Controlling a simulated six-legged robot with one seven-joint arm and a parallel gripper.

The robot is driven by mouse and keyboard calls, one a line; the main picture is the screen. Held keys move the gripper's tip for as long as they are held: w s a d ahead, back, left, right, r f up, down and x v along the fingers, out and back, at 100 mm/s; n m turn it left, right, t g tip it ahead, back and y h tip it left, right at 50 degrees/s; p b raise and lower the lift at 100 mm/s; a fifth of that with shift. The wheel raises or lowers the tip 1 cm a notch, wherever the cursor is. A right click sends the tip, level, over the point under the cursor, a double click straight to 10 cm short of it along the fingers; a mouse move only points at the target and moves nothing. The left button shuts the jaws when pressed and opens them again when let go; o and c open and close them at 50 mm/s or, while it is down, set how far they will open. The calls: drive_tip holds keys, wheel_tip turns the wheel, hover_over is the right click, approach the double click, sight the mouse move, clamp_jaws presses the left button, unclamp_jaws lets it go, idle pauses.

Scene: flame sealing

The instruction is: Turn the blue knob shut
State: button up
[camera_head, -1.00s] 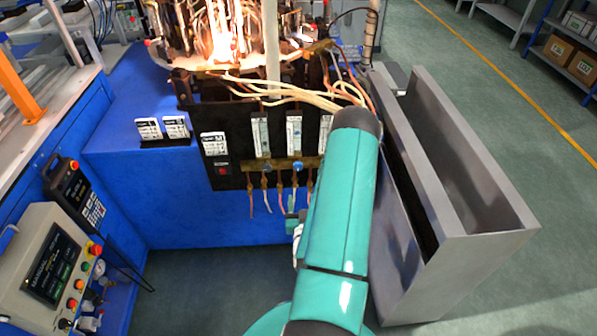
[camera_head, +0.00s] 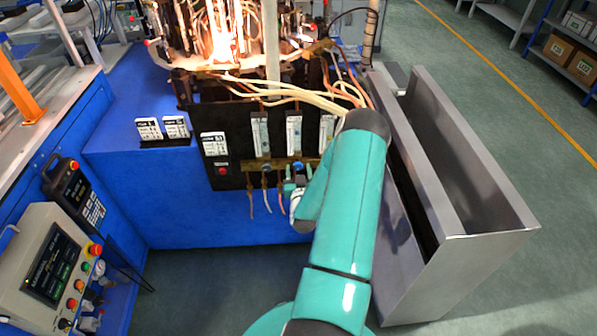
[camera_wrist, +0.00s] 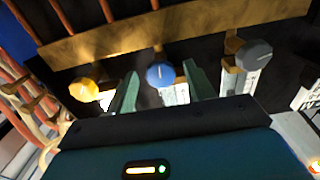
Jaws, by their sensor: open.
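The blue knob (camera_wrist: 160,75) sits on a brass bar under a flowmeter on the black panel. It also shows in the head view (camera_head: 298,165), just above my gripper. My gripper (camera_wrist: 158,82) is open, and in the wrist view its two green fingers stand to the left and right of the blue knob, with gaps that look small. In the head view my gripper (camera_head: 295,180) is partly hidden by my own arm. I cannot tell how deep the fingers reach around the knob. A white mark shows on the knob's face.
A yellow knob (camera_wrist: 84,90) and a grey knob (camera_wrist: 254,55) flank the blue one. Copper tubes and loose wires hang below the brass bar (camera_wrist: 100,40). A flame (camera_head: 222,45) burns above the panel. A grey metal bin (camera_head: 480,240) stands right of my arm.

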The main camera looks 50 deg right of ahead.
drive_tip(key=shift+c, duration=0.3)
drive_tip(key=c, duration=0.9)
